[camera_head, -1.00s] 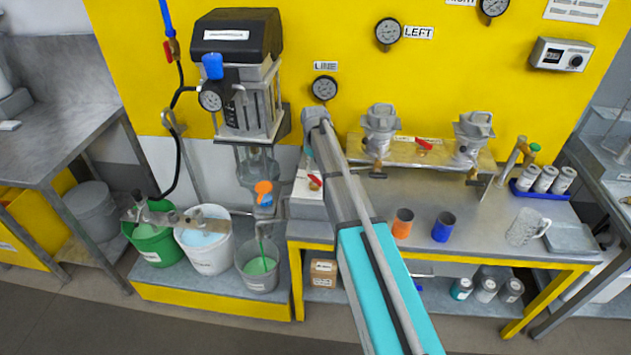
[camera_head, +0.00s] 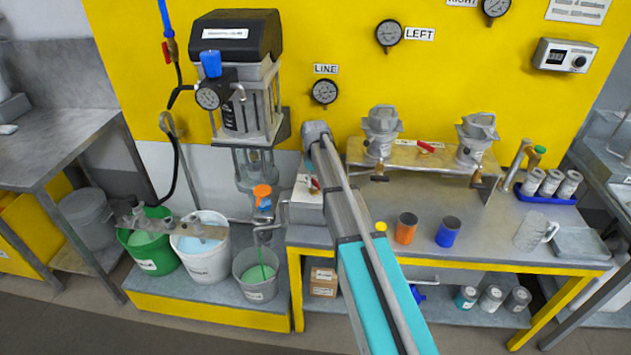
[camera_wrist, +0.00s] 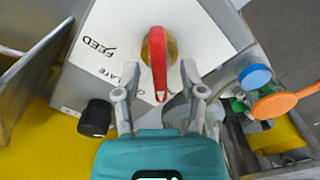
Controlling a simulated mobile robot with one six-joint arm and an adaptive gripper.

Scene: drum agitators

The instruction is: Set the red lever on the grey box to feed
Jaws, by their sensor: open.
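The grey box (camera_head: 308,212) stands at the left end of the bench, beside my arm, with the red lever (camera_head: 314,185) on its white top plate. In the wrist view the red lever (camera_wrist: 159,65) turns on a brass pivot and its tip points down the picture, toward my gripper. The plate (camera_wrist: 205,45) has FEED printed at the upper left; a second label ending in "LATE" is partly hidden by a finger. My gripper (camera_wrist: 161,97) is open, one finger on each side of the lever's tip, with gaps visible.
A black knob (camera_wrist: 95,118) is left of my gripper in the wrist view. A blue cap (camera_wrist: 255,76) and an orange handle (camera_wrist: 287,101) are close on the right. An orange cup (camera_head: 406,228) and a blue cup (camera_head: 448,231) stand on the bench.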

